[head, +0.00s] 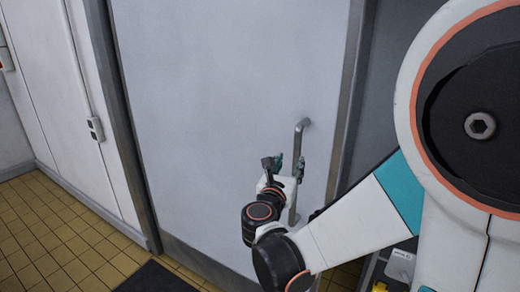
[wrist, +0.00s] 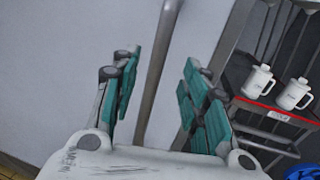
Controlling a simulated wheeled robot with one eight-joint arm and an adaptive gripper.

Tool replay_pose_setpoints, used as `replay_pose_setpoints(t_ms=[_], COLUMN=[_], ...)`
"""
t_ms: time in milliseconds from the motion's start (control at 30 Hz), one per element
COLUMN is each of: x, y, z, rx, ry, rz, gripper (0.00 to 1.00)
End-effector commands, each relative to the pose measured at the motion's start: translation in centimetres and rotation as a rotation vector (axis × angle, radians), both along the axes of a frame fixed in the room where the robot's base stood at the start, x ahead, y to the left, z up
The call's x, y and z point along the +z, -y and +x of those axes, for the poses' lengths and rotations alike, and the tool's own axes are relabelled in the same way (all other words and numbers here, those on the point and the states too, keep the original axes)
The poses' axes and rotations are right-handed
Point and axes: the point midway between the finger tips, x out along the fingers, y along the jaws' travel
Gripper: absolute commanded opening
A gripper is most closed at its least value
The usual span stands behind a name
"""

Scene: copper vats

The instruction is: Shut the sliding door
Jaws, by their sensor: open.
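The sliding door (head: 220,90) is a large pale grey panel with metal edging, and it fills the middle of the head view. It also shows in the wrist view (wrist: 75,70). Its handle (head: 300,133) is an upright metal bar near the door's right edge. My gripper (head: 285,163) is open at the handle's height, in front of the door. In the wrist view the handle (wrist: 160,65) runs between the two green-padded fingers, which stand apart from it on both sides. I cannot tell how deep the bar sits between them. My gripper partly hides the handle's lower part.
A metal rack (wrist: 270,115) with white jugs (wrist: 257,80) stands right of the door's edge. A white wall (head: 45,80) with a conduit and socket is at the left. Yellow tiled floor (head: 60,235) and a dark mat (head: 155,278) lie below.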

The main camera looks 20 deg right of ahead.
Motion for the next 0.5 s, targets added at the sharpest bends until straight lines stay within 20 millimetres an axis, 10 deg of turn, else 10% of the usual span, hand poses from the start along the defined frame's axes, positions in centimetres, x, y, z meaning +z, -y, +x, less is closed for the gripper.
replay_pose_setpoints(t_ms=[500], x=[-0.1], y=[6.2], z=[7.0], rx=[-0.002], ry=[0.001], rz=[0.003], gripper=[0.41])
